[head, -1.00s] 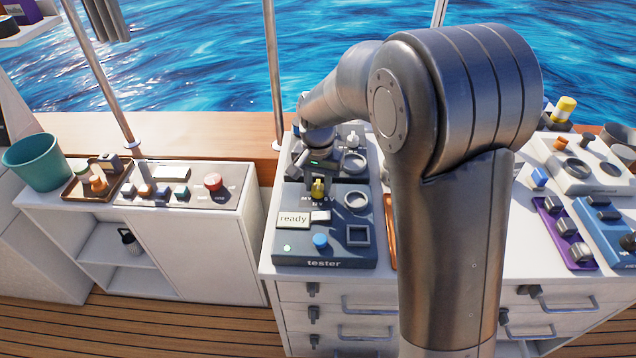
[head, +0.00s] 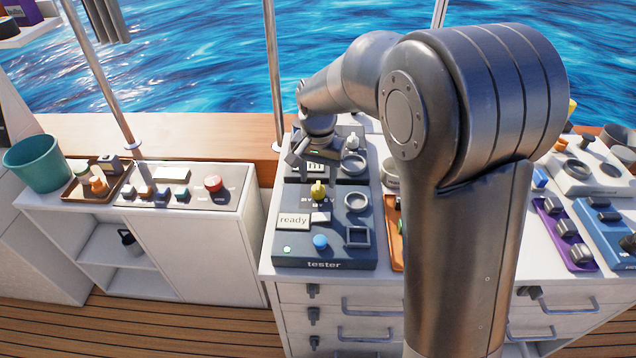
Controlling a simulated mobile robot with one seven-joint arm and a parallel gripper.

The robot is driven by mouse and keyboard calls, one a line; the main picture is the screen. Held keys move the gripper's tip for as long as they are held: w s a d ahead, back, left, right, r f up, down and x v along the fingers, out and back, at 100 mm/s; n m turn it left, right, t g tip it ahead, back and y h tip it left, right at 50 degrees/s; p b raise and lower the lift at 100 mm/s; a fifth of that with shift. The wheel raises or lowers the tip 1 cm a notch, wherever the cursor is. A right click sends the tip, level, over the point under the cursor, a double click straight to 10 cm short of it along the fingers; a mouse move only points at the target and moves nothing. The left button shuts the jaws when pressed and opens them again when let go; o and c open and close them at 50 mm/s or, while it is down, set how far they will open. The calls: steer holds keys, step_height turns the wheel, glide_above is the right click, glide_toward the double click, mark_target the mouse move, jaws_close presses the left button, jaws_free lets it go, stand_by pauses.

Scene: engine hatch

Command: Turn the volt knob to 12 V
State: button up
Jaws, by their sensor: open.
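The volt knob (head: 318,190) is yellow and stands on the dark blue tester panel (head: 290,203). Small volt labels sit around its base; they are too small to read surely, and I cannot tell which one the knob points at. My gripper (head: 307,162) is open and empty, above and behind the knob and apart from it. Its far finger is partly hidden. The tester's small display (head: 293,220) reads "ready". A blue button (head: 320,241) and a lit pale green lamp (head: 287,250) are at its front.
A dark panel with a ring (head: 354,165) lies behind the tester. My arm hides much of the counter to the right.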

mark_target(318, 185)
step_height(318, 185, up, 8)
steer(key=shift+f, duration=0.25)
steer(key=s+d+r+n+t, duration=0.1)
steer(key=s+d+r, duration=0.2)
steer(key=s+d, duration=0.25)
steer(key=s+d+r+t, duration=0.2)
steer(key=s+d+r, duration=0.2)
steer(key=s+d, duration=0.15)
steer(key=s+d+f+n+t, duration=0.1)
steer(key=s+d, duration=0.2)
steer(key=s, duration=0.3)
steer(key=s+d+f+n+t, duration=0.1)
steer(key=s+d, duration=0.2)
steer(key=s, duration=0.4)
steer(key=shift+d+t, duration=0.25)
steer(key=shift+t, duration=0.05)
stand_by(1.8)
